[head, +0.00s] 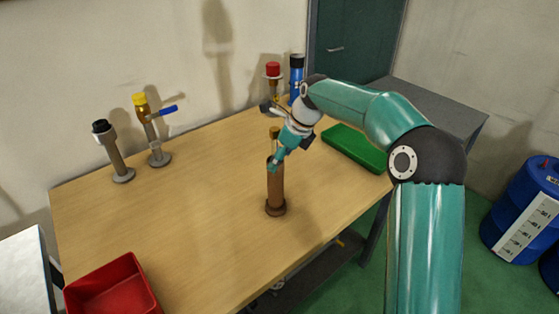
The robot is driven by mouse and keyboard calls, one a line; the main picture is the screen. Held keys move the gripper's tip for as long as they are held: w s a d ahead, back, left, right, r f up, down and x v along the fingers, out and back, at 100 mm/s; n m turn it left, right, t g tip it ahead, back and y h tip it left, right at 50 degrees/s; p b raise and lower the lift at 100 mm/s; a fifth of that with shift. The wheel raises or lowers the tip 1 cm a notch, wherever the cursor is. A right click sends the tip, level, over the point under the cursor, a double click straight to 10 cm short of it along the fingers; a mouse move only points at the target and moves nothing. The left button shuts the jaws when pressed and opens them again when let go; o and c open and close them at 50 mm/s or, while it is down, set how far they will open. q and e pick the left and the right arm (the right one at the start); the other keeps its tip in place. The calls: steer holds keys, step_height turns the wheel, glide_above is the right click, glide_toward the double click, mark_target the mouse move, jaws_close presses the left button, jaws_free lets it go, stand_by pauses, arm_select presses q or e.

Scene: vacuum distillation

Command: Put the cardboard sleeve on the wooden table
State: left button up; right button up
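A brown tube that looks like the cardboard sleeve (276,188) is upright over the middle of the wooden table (190,230). Its lower end meets a wider dark brown ring or base (276,208), which appears to rest on the tabletop. My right gripper (275,163) comes down from the upper right, with its teal fingertips at the tube's top rim. The fingers overlap the rim, and whether they are closed on it is unclear. My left gripper is out of view.
A black-topped stand (114,155) and a yellow-topped one (150,130) stand at the back left. Red-topped (273,72) and blue (296,78) items stand behind my gripper. A green tray (352,148) lies right, a red bin (112,290) front left. The table's centre left is clear.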

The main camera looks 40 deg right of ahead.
steer(key=v, duration=1)
steer(key=shift+r, duration=0.25)
steer(key=shift+s, duration=0.15)
